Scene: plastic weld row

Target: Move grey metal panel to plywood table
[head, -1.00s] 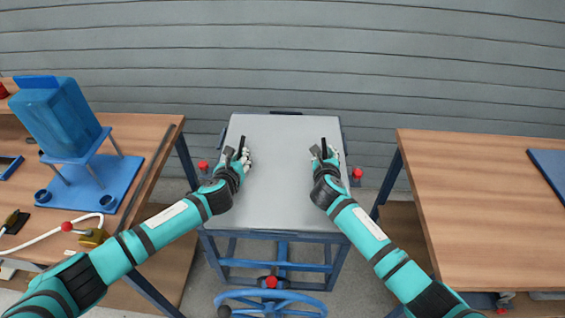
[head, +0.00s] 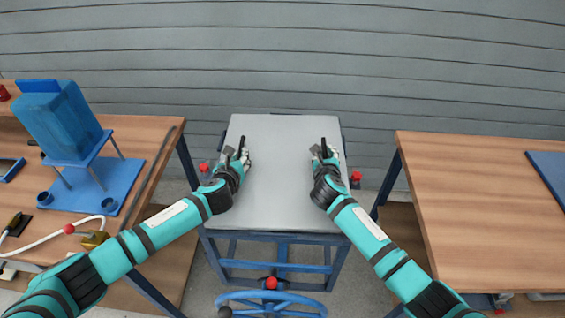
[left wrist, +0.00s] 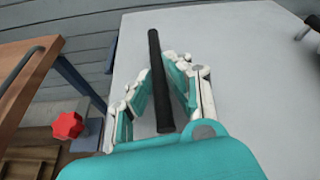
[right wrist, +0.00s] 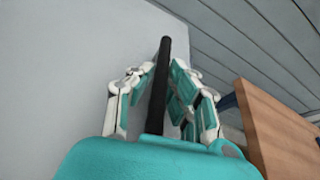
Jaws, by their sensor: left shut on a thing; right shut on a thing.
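The grey metal panel (head: 283,190) lies flat on a blue wheeled frame in the middle of the head view. My left gripper (head: 240,155) is at its left side and my right gripper (head: 325,155) at its right side. A black bar runs between the fingers in the left wrist view (left wrist: 159,85) and in the right wrist view (right wrist: 160,85). A wood-topped table (head: 480,200) stands on the right and another (head: 150,135) on the left; I cannot tell which is the plywood one.
The blue frame (head: 282,265) has red knobs at its sides and a blue handwheel (head: 270,303) in front. The left table carries a blue stand with a blue container (head: 60,120) and tools. The right table is mostly clear, with a blue mat (head: 550,170).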

